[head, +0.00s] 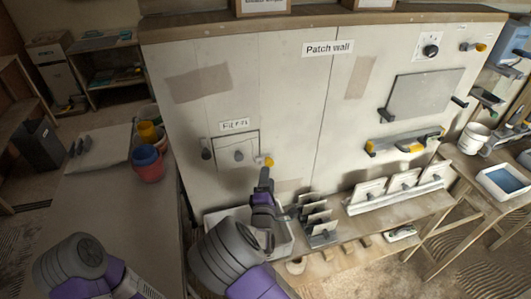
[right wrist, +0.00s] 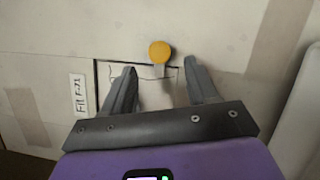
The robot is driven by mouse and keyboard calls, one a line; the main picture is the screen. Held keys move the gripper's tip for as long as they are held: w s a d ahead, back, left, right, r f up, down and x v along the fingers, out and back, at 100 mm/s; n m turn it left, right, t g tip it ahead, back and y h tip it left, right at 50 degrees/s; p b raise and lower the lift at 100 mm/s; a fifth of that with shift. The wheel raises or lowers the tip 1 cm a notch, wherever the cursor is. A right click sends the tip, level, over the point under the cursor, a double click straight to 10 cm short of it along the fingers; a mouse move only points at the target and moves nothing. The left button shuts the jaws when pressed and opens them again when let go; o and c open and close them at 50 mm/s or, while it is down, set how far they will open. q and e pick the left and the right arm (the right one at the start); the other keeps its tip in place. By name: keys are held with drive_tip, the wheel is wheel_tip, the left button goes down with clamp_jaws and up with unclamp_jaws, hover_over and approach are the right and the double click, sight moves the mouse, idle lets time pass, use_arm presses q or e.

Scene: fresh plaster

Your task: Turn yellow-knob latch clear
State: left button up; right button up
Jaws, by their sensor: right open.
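The yellow-knob latch (head: 268,161) is on the patch wall (head: 300,110), at the right edge of a small outlined panel (head: 222,150). In the right wrist view its round yellow knob (right wrist: 160,51) sits on a short pale stem. My right gripper (head: 264,179) is open just below the latch in the head view. In the right wrist view its two fingers (right wrist: 161,72) stand apart, with the knob centred between and slightly beyond the tips. No contact with the knob is visible. My left gripper is out of view.
A label (head: 234,125) is above the panel, with a dark knob (head: 206,153) at its left. A white bin (head: 220,216) and a grey rack (head: 320,236) stand below on the ledge. Coloured pots (head: 148,163) are at left.

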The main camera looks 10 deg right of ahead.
sight(270, 163)
drive_tip(key=x, duration=0.7)
drive_tip(key=shift+w+d+b, duration=0.1)
drive_tip(key=shift+b, duration=0.2)
drive_tip(key=c, duration=1)
drive_tip(key=shift+c, duration=0.2)
